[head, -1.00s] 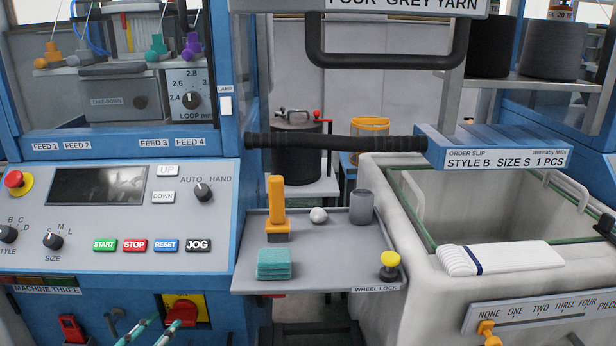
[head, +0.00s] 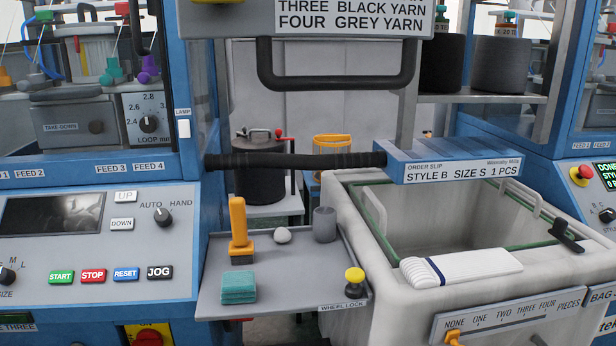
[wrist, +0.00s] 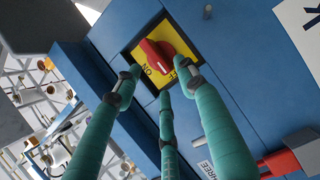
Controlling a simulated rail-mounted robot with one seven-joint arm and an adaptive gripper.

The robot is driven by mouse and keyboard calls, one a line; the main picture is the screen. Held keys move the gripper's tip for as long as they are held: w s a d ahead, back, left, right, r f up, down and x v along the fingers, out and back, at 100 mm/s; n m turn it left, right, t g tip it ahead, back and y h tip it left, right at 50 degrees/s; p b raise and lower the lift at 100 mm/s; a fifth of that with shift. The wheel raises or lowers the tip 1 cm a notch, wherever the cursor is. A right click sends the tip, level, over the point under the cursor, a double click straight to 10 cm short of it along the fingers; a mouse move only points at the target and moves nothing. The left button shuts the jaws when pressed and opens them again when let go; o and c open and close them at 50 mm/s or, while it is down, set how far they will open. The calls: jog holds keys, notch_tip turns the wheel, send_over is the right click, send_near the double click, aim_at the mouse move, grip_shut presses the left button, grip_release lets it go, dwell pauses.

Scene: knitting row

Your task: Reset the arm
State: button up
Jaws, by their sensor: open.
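My gripper (wrist: 160,78) shows in the wrist view with its teal fingers spread open and nothing held. Its fingertips are near the edges of a yellow plate with a red rotary switch (wrist: 155,54) on a blue machine front. I cannot tell whether any finger touches the plate. The word ON shows beside the switch. The switch (head: 148,339) also shows at the bottom edge of the head view, partly cut off. My gripper is not seen in the head view.
A grey tray (head: 285,290) juts out right of the control panel (head: 95,245), holding a yellow-handled brush, teal pads and a grey cup. A pale bin (head: 345,235) with a folded white textile stands to its right. A red handle (wrist: 279,163) lies near the fingers.

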aim_at(143, 344)
jog(key=s+a, duration=0.2)
jog(key=s, duration=0.6)
jog(key=w+d+m, duration=0.1)
jog(key=w, duration=0.3)
jog(key=w+d+m, duration=0.1)
jog(key=w, duration=0.3)
jog(key=w+d+m+g, duration=0.1)
jog(key=w, duration=0.3)
jog(key=shift+r+b, duration=0.35)
jog(key=shift+d+r+m+g+y+b, duration=0.1)
jog(key=shift+m+g+y+b, duration=0.25)
jog(key=shift+m, duration=0.35)
